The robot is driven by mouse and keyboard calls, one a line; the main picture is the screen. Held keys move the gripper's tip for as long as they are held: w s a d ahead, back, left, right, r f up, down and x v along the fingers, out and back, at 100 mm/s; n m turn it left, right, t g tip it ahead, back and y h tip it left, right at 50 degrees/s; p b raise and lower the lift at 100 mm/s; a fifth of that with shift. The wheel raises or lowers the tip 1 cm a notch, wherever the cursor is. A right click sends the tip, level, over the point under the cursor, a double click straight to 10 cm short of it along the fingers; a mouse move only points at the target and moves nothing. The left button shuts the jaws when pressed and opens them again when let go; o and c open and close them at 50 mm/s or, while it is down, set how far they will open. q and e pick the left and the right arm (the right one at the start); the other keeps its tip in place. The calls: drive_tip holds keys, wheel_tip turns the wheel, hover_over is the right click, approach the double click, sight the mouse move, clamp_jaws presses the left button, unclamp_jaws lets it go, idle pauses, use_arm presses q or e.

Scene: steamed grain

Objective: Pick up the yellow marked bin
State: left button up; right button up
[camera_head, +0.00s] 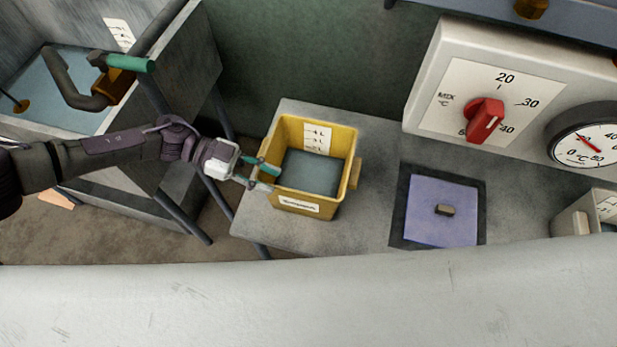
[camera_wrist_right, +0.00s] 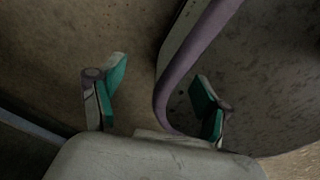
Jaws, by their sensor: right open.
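The yellow bin (camera_head: 292,183) stands upright on a grey table in the head view. It has a white label on its front, a marked scale inside its back wall, and grey-blue contents. A small handle sticks out on its right side. My left gripper (camera_head: 266,175) is at the bin's left side, its teal-padded fingers apart near the left rim and handle. Whether it touches the bin I cannot tell.
The grey table (camera_head: 365,215) carries a purple lid-like panel (camera_head: 430,225) right of the bin. Behind are a control box with a red knob (camera_head: 484,121) and a round gauge (camera_head: 588,146). A sink (camera_head: 75,85) with a tap is at left. A pale surface (camera_head: 300,305) fills the foreground.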

sight(289, 189)
use_arm(q)
drive_tip(key=shift+s+d+f, duration=0.2)
drive_tip(key=shift+s+d, duration=0.15)
drive_tip(key=shift+d, duration=0.25)
drive_tip(key=x, duration=0.3)
drive_tip(key=shift+s+d+p, duration=0.15)
drive_tip(key=shift+d+p, duration=0.1)
drive_tip(key=shift+p, duration=0.05)
drive_tip(key=shift+d+f, duration=0.15)
drive_tip(key=shift+d, duration=0.1)
drive_tip(key=shift+s, duration=0.1)
clamp_jaws()
use_arm(e)
drive_tip(key=shift+w+r, duration=0.35)
drive_tip(key=shift+w, duration=0.15)
drive_tip(key=shift+w, duration=0.1)
